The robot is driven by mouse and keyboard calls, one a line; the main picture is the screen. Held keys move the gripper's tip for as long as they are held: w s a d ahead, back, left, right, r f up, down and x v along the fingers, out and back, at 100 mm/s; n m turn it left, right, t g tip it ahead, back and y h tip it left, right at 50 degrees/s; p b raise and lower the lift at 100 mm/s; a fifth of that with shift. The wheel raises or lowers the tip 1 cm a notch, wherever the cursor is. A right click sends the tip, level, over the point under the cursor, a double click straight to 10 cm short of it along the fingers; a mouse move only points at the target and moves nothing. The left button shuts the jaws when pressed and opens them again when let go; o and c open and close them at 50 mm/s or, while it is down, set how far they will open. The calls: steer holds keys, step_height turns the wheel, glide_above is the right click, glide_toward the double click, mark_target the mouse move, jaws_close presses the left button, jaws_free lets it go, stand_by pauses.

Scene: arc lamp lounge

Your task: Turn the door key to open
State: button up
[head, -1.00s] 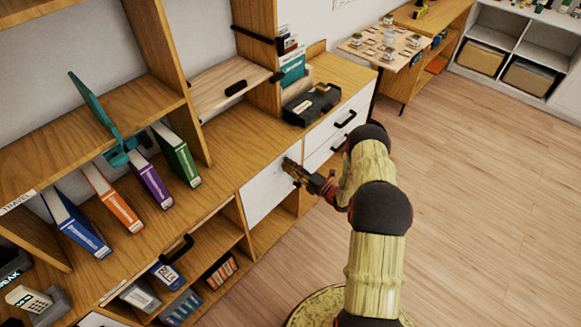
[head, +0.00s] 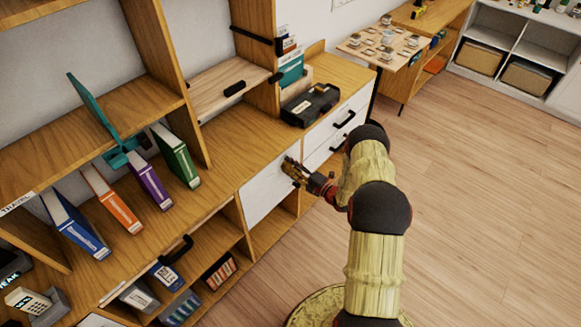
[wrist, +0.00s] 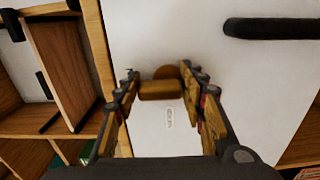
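The white door (head: 268,188) is set in the front of the wooden cabinet and looks shut. In the wrist view, the brass key (wrist: 158,90) sits in a round brass lock (wrist: 167,72) on the white panel (wrist: 205,35), with a small pale tag (wrist: 168,117) just below it. The key's head lies crosswise in this view. My gripper (head: 292,170) is at the door's upper right part. In the wrist view, its fingers (wrist: 163,78) are open on either side of the key, with a gap visible on the right; contact on the left is unclear.
A black handle (wrist: 270,28) projects from the white front near the key. White drawers (head: 340,125) are to the right of the door. Open floor (head: 480,210) lies to the right.

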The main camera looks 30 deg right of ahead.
steer(key=o, duration=0.4)
steer(key=shift+s, duration=0.1)
steer(key=v, duration=1.2)
stand_by(0.4)
